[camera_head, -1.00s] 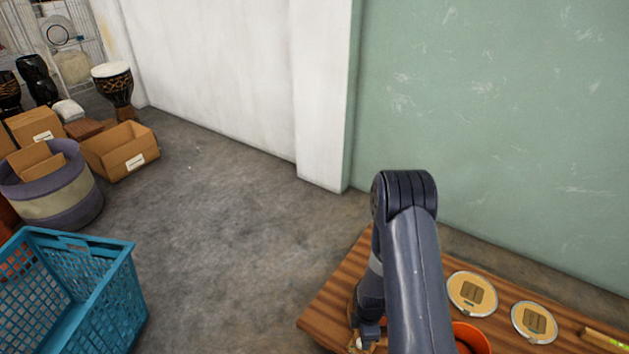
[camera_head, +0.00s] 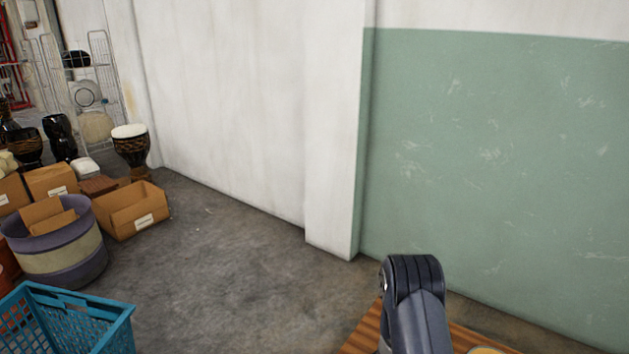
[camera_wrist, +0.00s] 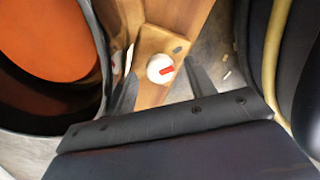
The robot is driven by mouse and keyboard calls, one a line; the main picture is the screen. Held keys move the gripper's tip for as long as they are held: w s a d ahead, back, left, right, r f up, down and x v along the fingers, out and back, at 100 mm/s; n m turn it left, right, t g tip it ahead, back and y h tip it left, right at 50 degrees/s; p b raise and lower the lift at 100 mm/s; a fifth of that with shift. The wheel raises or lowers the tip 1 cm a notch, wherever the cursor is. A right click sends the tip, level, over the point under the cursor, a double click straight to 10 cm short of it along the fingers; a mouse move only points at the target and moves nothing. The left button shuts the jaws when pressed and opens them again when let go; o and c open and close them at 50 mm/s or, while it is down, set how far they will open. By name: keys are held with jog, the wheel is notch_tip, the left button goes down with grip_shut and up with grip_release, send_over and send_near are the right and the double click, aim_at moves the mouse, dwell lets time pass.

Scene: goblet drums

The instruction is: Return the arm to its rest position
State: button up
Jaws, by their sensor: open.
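My arm (camera_head: 414,300) rises at the lower right of the head view, with its bent joint in front of the green wall. My gripper is below the picture's edge there. In the wrist view my gripper (camera_wrist: 163,88) is open, with its dark fingers apart. A wooden piece (camera_wrist: 155,42) with a white round knob marked in red (camera_wrist: 160,68) shows beyond and between the fingers. I cannot tell how far it is from them. Nothing is seen held.
The wooden table (camera_head: 365,335) barely shows beneath my arm. A dark-rimmed orange vessel (camera_wrist: 55,40) is close on the left in the wrist view. A blue crate (camera_head: 75,310), purple-and-beige drum (camera_head: 60,250), open carton (camera_head: 135,212) and goblet drum (camera_head: 131,148) stand left. Grey floor between is clear.

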notch_tip(320, 180, up, 10)
jog(key=p, duration=0.4)
notch_tip(320, 180, down, 11)
jog(key=b, duration=0.5)
jog(key=shift+f, duration=0.1)
jog(key=shift+m+p, duration=0.5)
jog(key=shift+m, duration=0.6)
